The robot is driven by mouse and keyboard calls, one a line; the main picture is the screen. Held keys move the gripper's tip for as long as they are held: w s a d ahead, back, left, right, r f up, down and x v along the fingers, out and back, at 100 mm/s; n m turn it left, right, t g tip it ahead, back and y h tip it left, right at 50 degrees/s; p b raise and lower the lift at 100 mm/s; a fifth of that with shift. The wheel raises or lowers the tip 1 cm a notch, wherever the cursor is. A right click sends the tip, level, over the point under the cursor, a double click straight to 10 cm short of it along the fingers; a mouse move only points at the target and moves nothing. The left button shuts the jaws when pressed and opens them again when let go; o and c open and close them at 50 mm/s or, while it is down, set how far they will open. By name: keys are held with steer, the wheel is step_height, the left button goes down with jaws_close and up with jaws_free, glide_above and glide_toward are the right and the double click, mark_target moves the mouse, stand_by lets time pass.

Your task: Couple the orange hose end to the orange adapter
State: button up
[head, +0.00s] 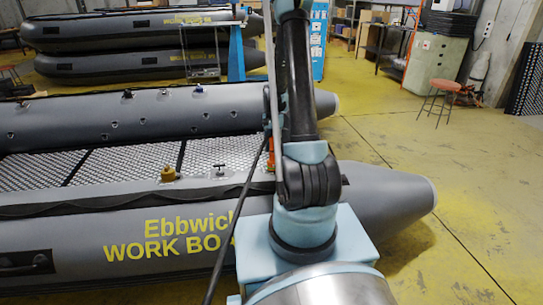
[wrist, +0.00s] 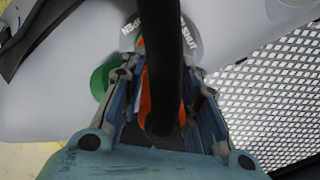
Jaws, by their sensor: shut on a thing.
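My gripper (wrist: 162,78) is shut on the orange hose end (wrist: 146,104) in the wrist view. The black hose (wrist: 162,60) runs across the middle of that view and hides much of the hose end.
A green round part (wrist: 103,78) lies left of the fingers. The grey boat (head: 70,235) spans the head view, with a brass-coloured fitting (head: 168,173) on its near side. A red stool (head: 440,92) stands on open yellow floor at the right.

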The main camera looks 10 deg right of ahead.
mark_target(273, 134)
steer(key=shift+f, duration=0.35)
stand_by(0.4)
steer(key=o, duration=1.1)
steer(key=shift+o, duration=0.2)
steer(key=shift+r, duration=0.1)
steer(key=r, duration=0.3)
steer(key=w+r, duration=0.1)
steer(key=r, duration=0.3)
steer(key=w+r, duration=0.1)
steer(key=r, duration=0.3)
steer(key=shift+w+d+r, duration=0.1)
steer(key=shift+d+r, duration=0.05)
steer(key=shift+r, duration=0.1)
